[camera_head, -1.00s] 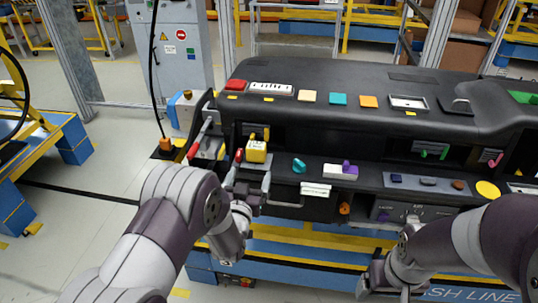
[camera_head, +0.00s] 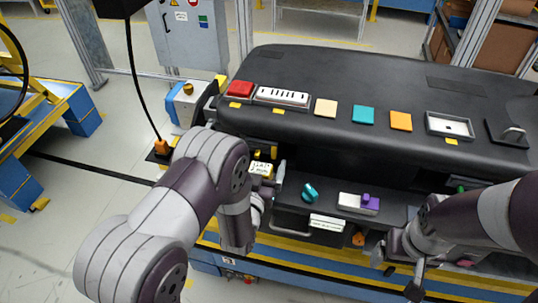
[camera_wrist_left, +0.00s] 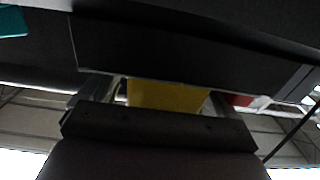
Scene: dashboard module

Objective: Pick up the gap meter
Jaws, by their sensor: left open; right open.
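The gap meter appears to be the small yellow device (camera_head: 262,168) with a pale label, on the dashboard's lower ledge at its left end. My left arm partly hides it in the head view. My left gripper (camera_head: 266,182) is open just in front of it, with one grey finger showing at its right side. In the left wrist view the yellow body (camera_wrist_left: 168,95) shows between the spread fingers of the left gripper (camera_wrist_left: 158,100). Contact cannot be told. My right gripper (camera_head: 402,280) is open and empty, low in front of the bench.
A teal knob (camera_head: 309,193) and a white block with a purple part (camera_head: 359,203) sit to the right on the ledge. The black dashboard top (camera_head: 330,75) overhangs the ledge. It carries a red block (camera_head: 240,89) and several coloured tiles. A blue-white box (camera_head: 184,104) stands left.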

